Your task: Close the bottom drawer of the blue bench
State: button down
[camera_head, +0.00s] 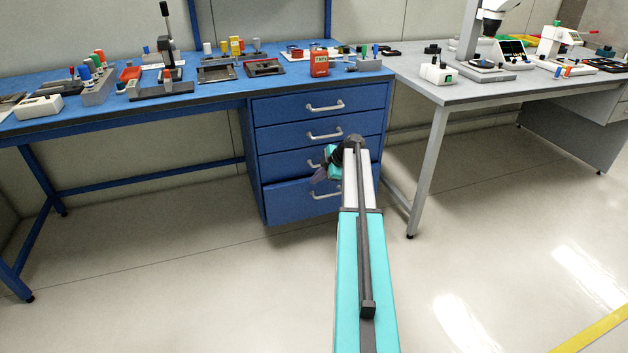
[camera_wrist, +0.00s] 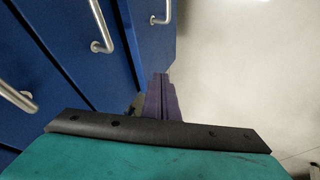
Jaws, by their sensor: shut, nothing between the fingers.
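The blue bench (camera_head: 215,92) has a stack of drawers with silver handles under its right end. The bottom drawer (camera_head: 285,202) stands slightly out from the fronts above it in the head view. Its handle (camera_head: 325,193) is partly behind my arm. In the wrist view the bottom drawer (camera_wrist: 148,45) is at the top centre, its handle (camera_wrist: 165,12) above my fingers. My gripper (camera_head: 318,180) is shut and empty, in front of the lower drawers. Its purple fingers (camera_wrist: 160,82) point toward the bottom drawer in the wrist view. I cannot tell whether they touch it.
The upper drawers (camera_head: 285,107) look shut. A grey table (camera_head: 455,90) stands to the right, its leg (camera_head: 428,170) near the drawer stack. Bench tools and a red box (camera_head: 319,64) sit on the blue top. The floor (camera_head: 200,270) in front is clear.

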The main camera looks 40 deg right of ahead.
jog(key=c, duration=1.9)
grip_release()
jog(key=shift+a+f, duration=0.2)
jog(key=shift+a, duration=0.05)
jog(key=shift+o, duration=0.4)
jog(key=s+a+f+m+g, duration=0.1)
jog(key=a+f, duration=0.5)
jog(key=a, duration=0.3)
jog(key=s+a+f+m+g+y, duration=0.1)
jog(key=s+a+f+m, duration=0.1)
jog(key=a+f, duration=0.5)
jog(key=shift+a+f+g, duration=0.3)
jog(key=shift+a+g, duration=0.1)
jog(key=shift+a, duration=0.6)
jog(key=s+a+f+m+g, duration=0.3)
jog(key=s+a+f, duration=0.6)
jog(key=s+a, duration=0.45)
jog(key=s+a+f+m+g, duration=0.3)
jog(key=s+a+f, duration=0.65)
jog(key=a, duration=0.65)
jog(key=s+a+f+m+g+h, duration=0.1)
jog(key=s+a, duration=0.1)
jog(key=s, duration=0.6)
jog(key=s+a+f+m+g+h, duration=0.1)
jog(key=s+a+m+g+h, duration=0.1)
jog(key=s, duration=0.7)
jog(key=shift+a+f, duration=0.15)
jog(key=shift+a, duration=0.45)
jog(key=shift+a, duration=0.15)
